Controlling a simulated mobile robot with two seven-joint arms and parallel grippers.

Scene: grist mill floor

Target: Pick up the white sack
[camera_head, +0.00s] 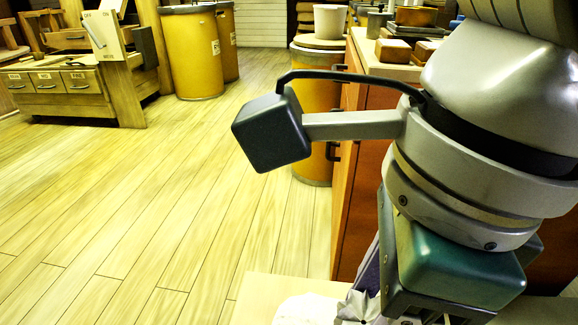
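A white, cloth-like thing, likely the white sack (308,311), shows at the bottom edge, with a crumpled part on its right. It lies at a pale wooden surface (268,292), and most of it is cut off by the frame. My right gripper (455,268) comes down from the upper right, just right of the white thing. Only its green-grey body shows; its fingers are below the frame or hidden, so I cannot tell whether it is open or touches the sack. My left gripper is not in view.
An orange-brown cabinet (362,188) with a cluttered top stands behind my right arm. A yellow drum (313,172) is beside it. More yellow drums (192,55) and a wooden machine with drawers (58,88) stand at the back left. The plank floor (130,200) between is clear.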

